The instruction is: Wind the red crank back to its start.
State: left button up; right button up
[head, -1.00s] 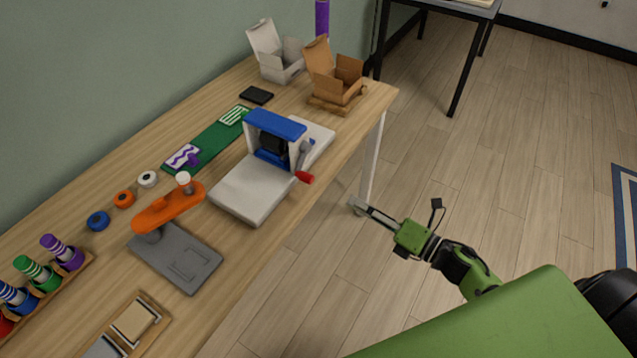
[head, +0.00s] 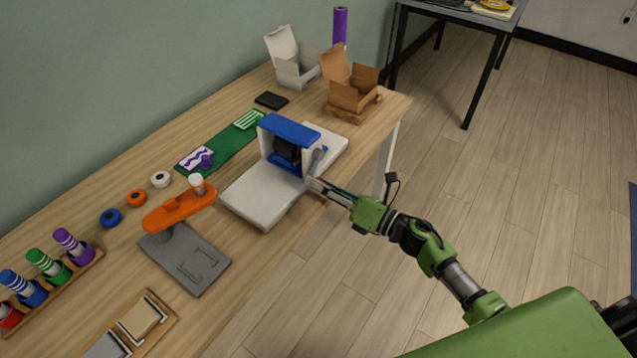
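The press-like machine (head: 290,130) has a blue top, white sides and a dark roller, and stands on a white bed (head: 262,196) near the table's front edge. Its crank (head: 317,159) is on the right side, with the grey arm showing. The crank's red handle is almost wholly hidden behind my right gripper (head: 316,185). The gripper's fingertips are at the handle, reaching in from the right. I cannot tell whether the fingers are closed on it or only beside it. My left gripper is not in view.
An orange stand press (head: 180,209) on a grey base is to the left. Cardboard (head: 352,96) and white (head: 296,74) boxes stand open behind the machine. A green mat (head: 228,149) lies along the wall side. The floor right of the table is clear.

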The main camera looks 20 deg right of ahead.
jog(key=shift+w+a, duration=0.25)
jog(key=shift+w, duration=0.05)
grip_shut()
